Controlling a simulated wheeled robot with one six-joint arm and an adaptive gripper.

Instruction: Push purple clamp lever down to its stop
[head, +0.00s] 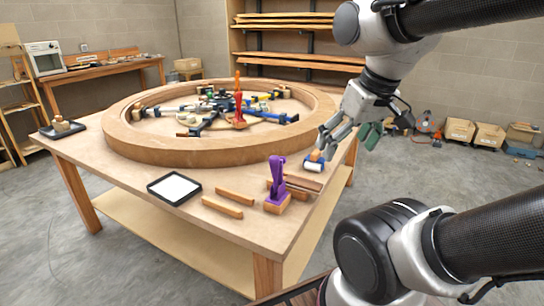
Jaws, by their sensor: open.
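The purple clamp lever (276,175) stands upright on a small wooden block (276,204) near the front right of the table. My gripper (327,148) is open, up and to the right of the purple lever and apart from it. It hangs by a small roller tool (314,164) with a white and blue end at the table's right edge. I cannot tell whether the fingers touch that tool.
A large round wooden ring (150,146) with several clamps inside fills the back of the table (140,178). A black-rimmed tray (174,188) and wooden strips (222,206) lie left of the purple lever. Wooden pieces (303,184) lie right beside it.

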